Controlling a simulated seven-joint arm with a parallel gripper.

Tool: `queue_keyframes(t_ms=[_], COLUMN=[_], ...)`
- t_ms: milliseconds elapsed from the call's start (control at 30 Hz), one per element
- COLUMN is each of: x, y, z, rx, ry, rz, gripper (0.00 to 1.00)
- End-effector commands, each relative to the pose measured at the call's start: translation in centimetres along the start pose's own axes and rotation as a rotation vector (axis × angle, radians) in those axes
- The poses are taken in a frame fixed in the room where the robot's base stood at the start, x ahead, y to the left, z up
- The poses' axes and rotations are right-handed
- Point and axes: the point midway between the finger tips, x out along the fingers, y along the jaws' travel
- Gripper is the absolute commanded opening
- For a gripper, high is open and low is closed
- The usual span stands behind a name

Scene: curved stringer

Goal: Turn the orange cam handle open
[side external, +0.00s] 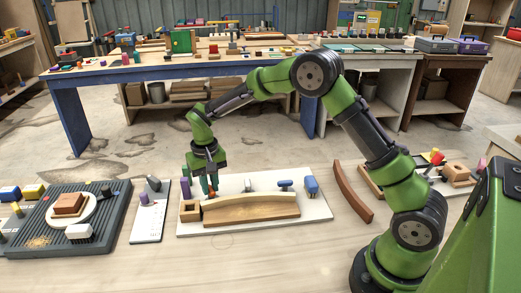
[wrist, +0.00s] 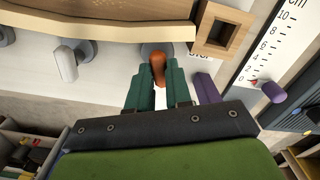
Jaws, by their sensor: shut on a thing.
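My gripper (wrist: 159,85) is shut on the handle. In the side view my gripper (side external: 209,188) points down at the left end of the white board (side external: 318,208), behind the curved wooden stringer (side external: 250,210). There the handle is mostly hidden by the fingers, and its turn angle is hard to tell.
A square wooden block with a hole (side external: 190,211) sits close to my gripper. A grey cam handle (wrist: 67,65) and blue clamps (side external: 311,186) stand along the board. A purple peg (wrist: 206,88) is beside my fingers. A curved brown strip (side external: 352,192) lies right of the board.

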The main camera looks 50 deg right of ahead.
Motion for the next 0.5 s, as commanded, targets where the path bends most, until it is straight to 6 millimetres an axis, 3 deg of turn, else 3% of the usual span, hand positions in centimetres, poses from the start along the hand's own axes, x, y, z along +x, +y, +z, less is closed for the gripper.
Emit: queue_keyframes(t_ms=[500], x=[-0.10], y=[0.01], z=[-0.02], rx=[-0.491], ry=[0.001], rz=[-0.001], gripper=[0.00])
